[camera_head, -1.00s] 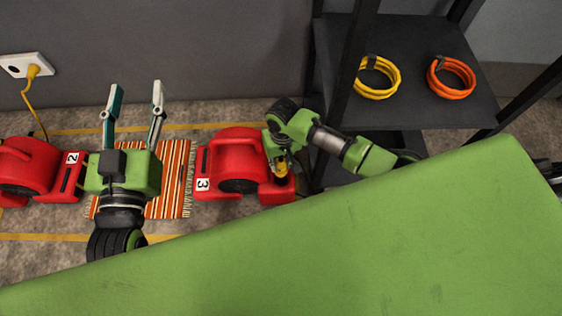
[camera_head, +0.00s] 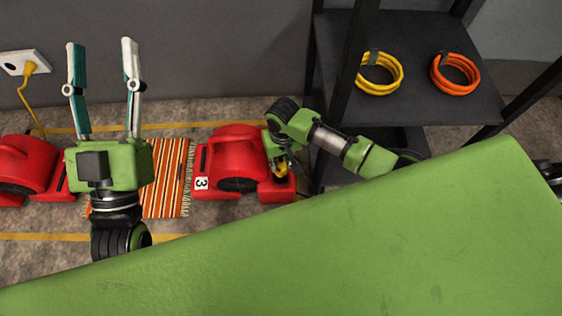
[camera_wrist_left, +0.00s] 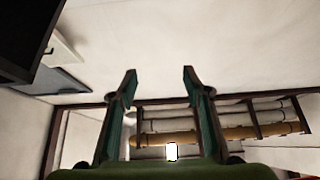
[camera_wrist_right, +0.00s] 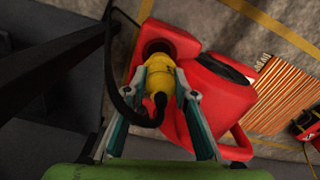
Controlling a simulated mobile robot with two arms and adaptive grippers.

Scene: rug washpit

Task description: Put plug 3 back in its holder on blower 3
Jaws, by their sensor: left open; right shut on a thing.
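Blower 3 (camera_head: 235,150) is a red machine on the floor with a "3" label. In the right wrist view, it (camera_wrist_right: 225,100) has a dark round holder (camera_wrist_right: 158,47) at one end. My right gripper (camera_head: 280,158) is shut on the yellow plug 3 (camera_wrist_right: 160,76), also visible in the head view (camera_head: 282,171). The plug's front end is at the holder's mouth; I cannot tell how deep it sits. A black cord bends from the plug. My left gripper (camera_head: 101,45) is open, empty and raised; its fingers are also spread in the left wrist view (camera_wrist_left: 159,72).
A striped rug (camera_head: 168,178) lies left of blower 3, with another red blower (camera_head: 25,165) beyond it. A black shelf (camera_head: 420,110) with yellow and orange coils stands right. A wall socket (camera_head: 12,62) holds another yellow plug (camera_head: 29,68). A green surface (camera_head: 350,240) fills the front.

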